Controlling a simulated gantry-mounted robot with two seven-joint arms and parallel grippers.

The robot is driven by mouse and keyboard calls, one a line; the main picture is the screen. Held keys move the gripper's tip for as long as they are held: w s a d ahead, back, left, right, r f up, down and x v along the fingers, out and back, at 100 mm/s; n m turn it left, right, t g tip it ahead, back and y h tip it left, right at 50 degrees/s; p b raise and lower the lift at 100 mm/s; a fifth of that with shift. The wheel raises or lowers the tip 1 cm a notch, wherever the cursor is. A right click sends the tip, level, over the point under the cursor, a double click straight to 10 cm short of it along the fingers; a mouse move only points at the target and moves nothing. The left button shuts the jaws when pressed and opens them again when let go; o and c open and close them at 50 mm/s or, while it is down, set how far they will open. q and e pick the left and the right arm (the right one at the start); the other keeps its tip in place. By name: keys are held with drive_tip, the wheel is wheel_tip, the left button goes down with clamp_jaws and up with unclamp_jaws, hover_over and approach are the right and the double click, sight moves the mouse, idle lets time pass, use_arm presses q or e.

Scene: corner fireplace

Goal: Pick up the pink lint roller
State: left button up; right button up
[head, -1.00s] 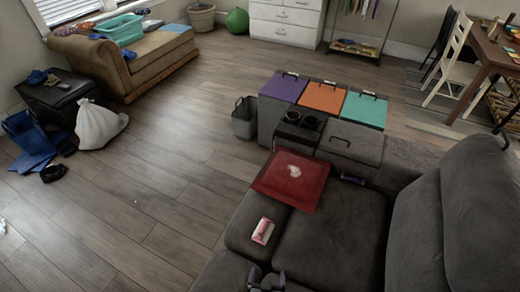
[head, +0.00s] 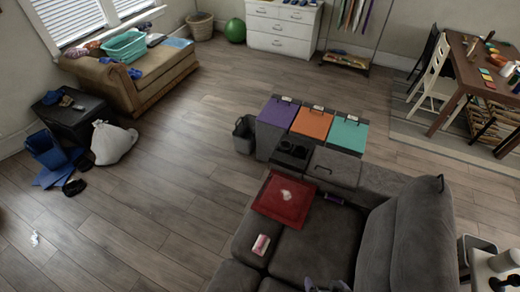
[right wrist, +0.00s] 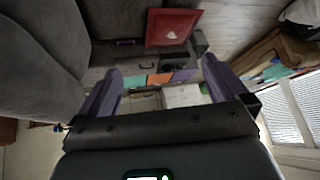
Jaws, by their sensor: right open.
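The pink lint roller (head: 261,244) is a small pink and white item lying on the grey sofa seat, near its left edge, in the head view. I cannot make it out in the right wrist view. My right gripper (head: 327,285) shows at the bottom edge of the head view, to the right of and nearer than the pink item, and apart from it. In the right wrist view my right gripper (right wrist: 160,70) has its two purple fingers wide apart with nothing held between them. My left gripper is not in view.
A red tray-like square (head: 270,207) with a pale patch lies on the sofa beyond the pink item. A purple item (head: 334,199) lies to its right. The sofa backrest (head: 405,240) rises at the right. Open wooden floor (head: 150,215) lies left of the sofa.

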drive_tip(key=s+d+r+n+g, duration=0.1)
drive_tip(key=s+r+n+g, duration=0.2)
drive_tip(key=s+r, duration=0.3)
wheel_tip(320, 180, up, 5)
drive_tip(key=shift+s+d+n, duration=0.15)
drive_tip(key=shift+d+n, duration=0.25)
